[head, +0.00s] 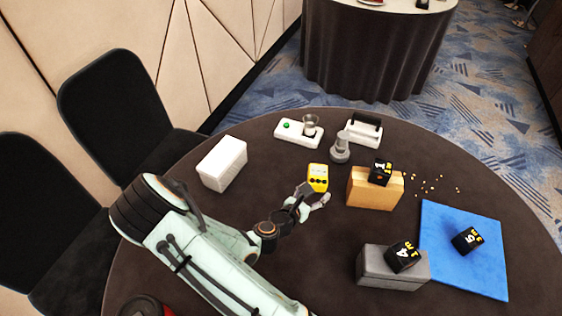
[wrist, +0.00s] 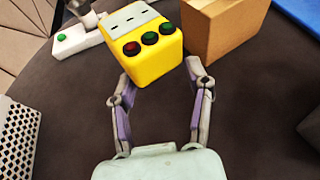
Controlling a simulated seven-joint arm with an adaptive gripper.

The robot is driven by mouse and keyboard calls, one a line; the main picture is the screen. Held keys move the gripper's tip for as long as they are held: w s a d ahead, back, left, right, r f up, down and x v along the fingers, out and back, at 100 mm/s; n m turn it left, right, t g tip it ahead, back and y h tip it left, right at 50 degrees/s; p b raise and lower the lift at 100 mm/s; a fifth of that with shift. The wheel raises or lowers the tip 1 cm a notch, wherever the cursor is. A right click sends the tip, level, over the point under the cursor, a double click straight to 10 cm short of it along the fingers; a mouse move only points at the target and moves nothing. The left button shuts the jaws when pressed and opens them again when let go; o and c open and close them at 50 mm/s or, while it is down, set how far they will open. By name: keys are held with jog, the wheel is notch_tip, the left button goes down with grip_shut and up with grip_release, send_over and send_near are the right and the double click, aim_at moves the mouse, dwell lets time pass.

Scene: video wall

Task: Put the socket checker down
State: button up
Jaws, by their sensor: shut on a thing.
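The socket checker (head: 318,178) is a yellow block near the middle of the table in the head view. In the wrist view the socket checker (wrist: 143,36) shows dark slots on a pale face and red and green round lights on its near face. My gripper (head: 312,196) is shut on it. In the wrist view my gripper (wrist: 158,72) has one finger at each side of its lower part. The table (head: 250,178) shows dark around it. I cannot tell whether its underside touches the table.
A wooden block (head: 372,194) with a black numbered cube (head: 380,172) stands close on the right. A grey figure-like piece (head: 340,150) is behind. A white box (head: 222,165) stands left. A blue mat (head: 460,265) lies right. Bare table lies left of the gripper.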

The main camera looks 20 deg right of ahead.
jog(key=w+a+r+n+t+y, duration=0.4)
jog(key=w+a+n+t+y, duration=0.1)
jog(key=w+n, duration=0.1)
jog(key=shift+h, duration=0.3)
jog(key=w+d+f, duration=0.1)
jog(key=w+f, duration=0.2)
jog(key=w, duration=0.1)
jog(key=w+d+f, duration=0.1)
jog(key=w+f, duration=0.2)
jog(key=w, duration=0.1)
jog(key=w+d+f, duration=0.1)
jog(key=w+f, duration=0.2)
jog(key=w, duration=0.2)
jog(key=shift+d+f, duration=0.15)
jog(key=shift+d, duration=0.25)
jog(key=shift+w+f, duration=0.15)
jog(key=shift+f, duration=0.8)
jog(key=shift+w+f, duration=0.1)
jog(key=shift+f, duration=0.8)
jog(key=o, duration=1.2)
jog(key=shift+f, duration=0.1)
